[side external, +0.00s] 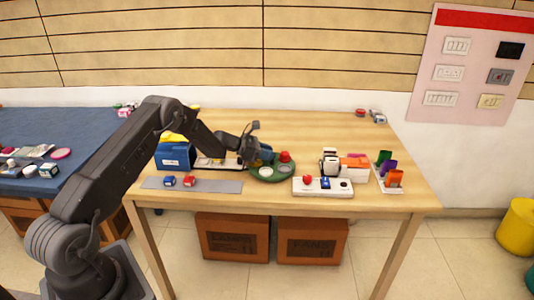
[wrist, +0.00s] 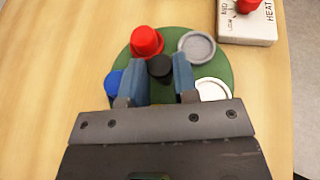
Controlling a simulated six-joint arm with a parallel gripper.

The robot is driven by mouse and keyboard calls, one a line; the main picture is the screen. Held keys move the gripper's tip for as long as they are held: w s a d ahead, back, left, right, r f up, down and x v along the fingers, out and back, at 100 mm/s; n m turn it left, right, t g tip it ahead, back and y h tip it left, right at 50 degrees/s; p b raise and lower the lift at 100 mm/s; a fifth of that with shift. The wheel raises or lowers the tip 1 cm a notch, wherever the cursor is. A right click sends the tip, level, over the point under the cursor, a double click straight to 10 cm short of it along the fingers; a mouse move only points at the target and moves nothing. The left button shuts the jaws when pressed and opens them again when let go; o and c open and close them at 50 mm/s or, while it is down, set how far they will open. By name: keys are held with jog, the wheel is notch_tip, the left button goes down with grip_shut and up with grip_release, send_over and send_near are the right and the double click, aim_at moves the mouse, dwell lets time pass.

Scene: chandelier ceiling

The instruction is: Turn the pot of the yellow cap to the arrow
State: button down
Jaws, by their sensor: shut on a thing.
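A round green turntable (side external: 272,178) lies on the wooden table, and it fills the middle of the wrist view (wrist: 122,58). On it stand a red-capped pot (wrist: 146,42) and a blue-capped pot (wrist: 114,80), partly hidden by my gripper. A grey round lid or disc (wrist: 197,46) and a white one (wrist: 212,90) also lie on it. A black knob (wrist: 160,66) rises at the turntable's middle. My gripper (wrist: 158,78) is shut on this knob, a blue-grey finger on either side. I see no yellow cap and no arrow; part of the turntable is hidden behind my gripper.
A white control panel (side external: 341,187) with a red knob stands close to the turntable's right. Card holders (side external: 354,166) and coloured tabs (side external: 395,178) stand further right. A blue bin (side external: 175,156) and a grey strip (side external: 215,186) lie left. The table's back is mostly clear.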

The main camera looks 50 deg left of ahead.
jog(key=c, duration=0.9)
grip_release()
jog(key=shift+s+a, duration=0.1)
jog(key=v, duration=1.3)
jog(key=shift+s+r, duration=0.15)
jog(key=shift+s, duration=0.15)
jog(key=s+d+r+m+g, duration=0.35)
jog(key=d+r+m, duration=0.4)
jog(key=d, duration=0.35)
jog(key=s+d+r+m+g, duration=0.3)
jog(key=s+d+r+m, duration=0.2)
jog(key=d+r+m, duration=0.5)
jog(key=s+d+m+y, duration=0.2)
jog(key=s+d+m, duration=0.1)
jog(key=s, duration=0.4)
jog(key=s+d+r+m+y, duration=0.1)
jog(key=s+d+m+y, duration=0.1)
jog(key=s+m, duration=0.3)
jog(key=s+d+m+y, duration=0.3)
jog(key=s+d+m, duration=0.1)
jog(key=s, duration=0.6)
jog(key=shift+s+r+t, duration=0.2)
jog(key=shift+t, duration=0.15)
